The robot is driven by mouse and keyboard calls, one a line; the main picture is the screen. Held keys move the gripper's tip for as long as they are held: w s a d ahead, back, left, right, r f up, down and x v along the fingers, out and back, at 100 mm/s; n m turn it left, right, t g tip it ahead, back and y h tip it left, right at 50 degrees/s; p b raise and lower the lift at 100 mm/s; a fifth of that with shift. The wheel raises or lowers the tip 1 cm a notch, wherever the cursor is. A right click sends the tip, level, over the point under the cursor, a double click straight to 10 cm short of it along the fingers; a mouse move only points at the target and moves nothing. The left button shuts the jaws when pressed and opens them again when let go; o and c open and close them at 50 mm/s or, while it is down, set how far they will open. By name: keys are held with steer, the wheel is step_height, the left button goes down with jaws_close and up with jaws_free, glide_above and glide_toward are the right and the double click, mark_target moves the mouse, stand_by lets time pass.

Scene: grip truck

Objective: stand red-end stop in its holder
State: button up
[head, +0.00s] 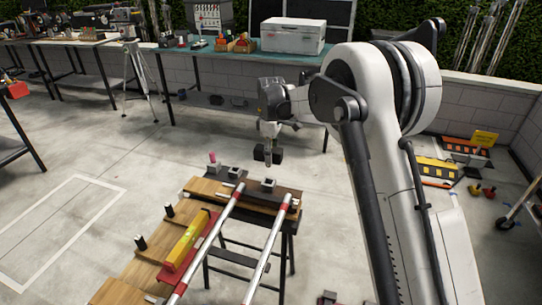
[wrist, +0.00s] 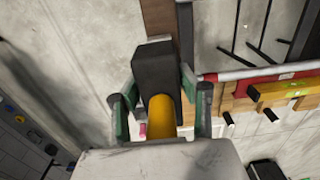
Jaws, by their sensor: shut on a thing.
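My gripper (head: 268,142) is shut on a mallet-like piece with a black block head (head: 270,155) and a yellow shaft; in the wrist view the shaft (wrist: 161,112) lies between the green-padded fingers. It hangs in the air over the far end of the wooden bench (head: 203,187). A small pinkish-red piece (head: 212,157) stands upright in or on a grey block (head: 213,168) at the bench's far left. Two more grey blocks, one mid (head: 235,172) and one right (head: 268,184), are on the bench. I cannot tell which is the red-end stop's holder.
Two silver pipes with red bands, left (head: 225,215) and right (head: 275,235), run along the bench. A yellow bar (head: 186,240) lies on a red strip. Black pegs (head: 140,242) stand on the left. A teal-topped table (head: 240,50) is behind. Floor left is open.

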steer(key=shift+r+p, duration=0.9)
steer(key=shift+r, duration=1.5)
steer(key=shift+f, duration=0.15)
